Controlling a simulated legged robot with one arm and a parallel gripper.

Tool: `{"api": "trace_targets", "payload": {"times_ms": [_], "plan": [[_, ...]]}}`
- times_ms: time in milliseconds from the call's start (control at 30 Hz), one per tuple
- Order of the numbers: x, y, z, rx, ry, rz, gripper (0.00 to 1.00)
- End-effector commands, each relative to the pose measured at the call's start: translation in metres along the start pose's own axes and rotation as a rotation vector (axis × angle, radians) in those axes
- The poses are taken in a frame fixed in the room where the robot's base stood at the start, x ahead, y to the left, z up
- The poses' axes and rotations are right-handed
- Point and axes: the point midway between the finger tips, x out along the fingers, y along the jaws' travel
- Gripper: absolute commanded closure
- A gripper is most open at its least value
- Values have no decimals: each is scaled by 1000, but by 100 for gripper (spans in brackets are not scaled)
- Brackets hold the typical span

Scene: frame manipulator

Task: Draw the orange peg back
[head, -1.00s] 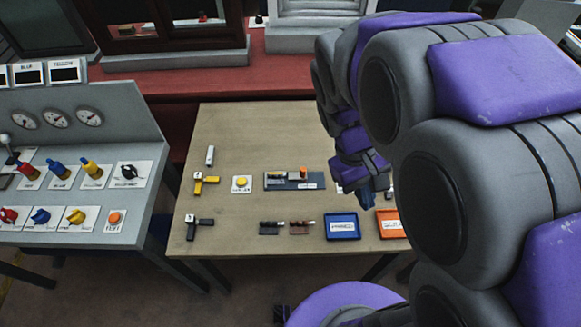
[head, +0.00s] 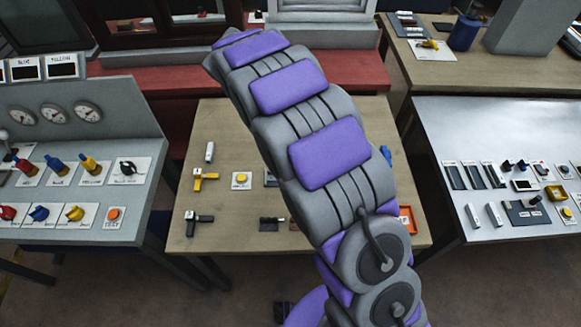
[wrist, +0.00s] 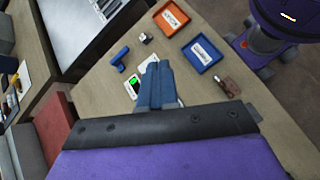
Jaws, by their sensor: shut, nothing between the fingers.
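The orange peg does not show now; in the head view my arm covers the middle of the wooden table where its dark fixture sits. Only the left end of that dark fixture (head: 270,178) peeks out beside my arm. My gripper (wrist: 158,70) shows in the wrist view, with its blue fingers together and nothing between them. It is over the wooden table, near a card with a green light (wrist: 133,86) and a white card. In the head view my gripper is hidden behind my arm.
The wrist view shows a blue tray (wrist: 218,55), an orange tray (wrist: 156,23), a blue part (wrist: 120,58) and a brown block (wrist: 228,86). In the head view, yellow (head: 205,179) and black (head: 199,217) handles lie left. A control panel (head: 90,205) and metal table (head: 445,180) flank the table.

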Motion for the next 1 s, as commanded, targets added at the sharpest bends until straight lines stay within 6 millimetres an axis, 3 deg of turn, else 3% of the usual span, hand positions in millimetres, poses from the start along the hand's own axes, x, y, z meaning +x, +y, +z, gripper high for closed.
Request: {"api": "trace_targets", "payload": {"times_ms": [467,767,1000], "plan": [[-14,1,-117,-223,-139,190,100],[-15,-20,-189,-349,-220,299,100],[-11,-47,-243,-440,-284,377,100]]}}
